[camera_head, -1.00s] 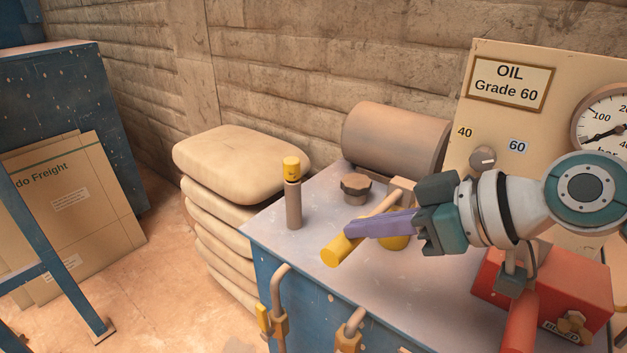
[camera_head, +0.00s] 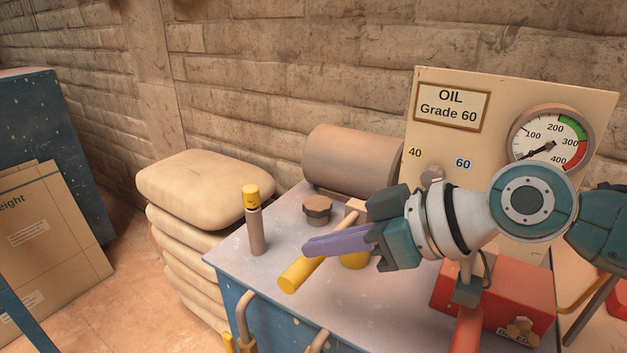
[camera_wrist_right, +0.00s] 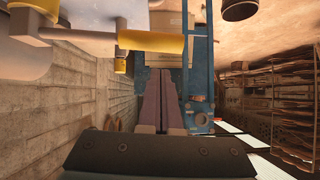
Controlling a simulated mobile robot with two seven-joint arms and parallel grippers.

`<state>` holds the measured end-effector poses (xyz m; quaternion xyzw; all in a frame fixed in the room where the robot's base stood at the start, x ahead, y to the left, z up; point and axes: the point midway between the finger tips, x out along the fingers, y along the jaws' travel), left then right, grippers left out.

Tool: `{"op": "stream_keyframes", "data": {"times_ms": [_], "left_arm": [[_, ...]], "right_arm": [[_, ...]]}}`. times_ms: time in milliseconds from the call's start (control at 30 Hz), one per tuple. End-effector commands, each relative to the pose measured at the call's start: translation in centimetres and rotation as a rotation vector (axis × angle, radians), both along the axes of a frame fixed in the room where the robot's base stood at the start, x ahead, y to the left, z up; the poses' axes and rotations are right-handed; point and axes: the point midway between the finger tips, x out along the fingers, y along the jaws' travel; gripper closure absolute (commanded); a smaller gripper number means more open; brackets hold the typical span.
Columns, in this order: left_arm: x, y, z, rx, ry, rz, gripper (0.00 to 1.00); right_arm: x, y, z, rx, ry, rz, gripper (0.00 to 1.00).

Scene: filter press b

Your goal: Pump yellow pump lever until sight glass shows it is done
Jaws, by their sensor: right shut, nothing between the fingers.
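The yellow pump lever (camera_head: 300,272) slants up from the blue cabinet's pale top, its thick yellow grip pointing toward the front left. My right gripper (camera_head: 306,248) comes in from the right, its purple fingers together and empty, just above and behind the grip. The fingers overlap the lever's shaft in the picture; I cannot tell if they touch it. In the right wrist view the fingers (camera_wrist_right: 160,74) lie side by side, with a yellow grip (camera_wrist_right: 150,40) crossing above them. I cannot make out a sight glass for certain. My left gripper is not in view.
A post with a yellow cap (camera_head: 252,218) and a dark knob (camera_head: 317,209) stand on the cabinet top (camera_head: 232,262). Behind are a brown cylinder (camera_head: 350,158) and an oil panel with a gauge (camera_head: 552,142). A red box (camera_head: 505,297) is at right; stacked sacks (camera_head: 205,188) at left.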

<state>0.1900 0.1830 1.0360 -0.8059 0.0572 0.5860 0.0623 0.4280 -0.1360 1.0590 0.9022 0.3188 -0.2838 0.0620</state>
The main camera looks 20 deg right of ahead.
Motion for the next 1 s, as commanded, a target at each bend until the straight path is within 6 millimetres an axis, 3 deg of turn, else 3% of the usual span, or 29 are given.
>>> {"op": "stream_keyframes", "data": {"times_ms": [200, 400, 900, 1000], "left_arm": [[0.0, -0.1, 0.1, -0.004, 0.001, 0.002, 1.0], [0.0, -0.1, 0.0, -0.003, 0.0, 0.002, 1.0], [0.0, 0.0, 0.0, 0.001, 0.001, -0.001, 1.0], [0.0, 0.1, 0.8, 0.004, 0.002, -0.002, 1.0]], "right_arm": [[-3.8, -2.9, 2.5, -0.009, 0.003, 0.002, 1.0], [-5.8, -4.5, 4.2, -0.006, 0.003, -0.001, 1.0], [-6.5, -4.9, 5.0, -0.002, 0.001, 0.0, 1.0], [-7.1, -5.0, 5.4, -0.001, 0.005, 0.001, 1.0]]}}
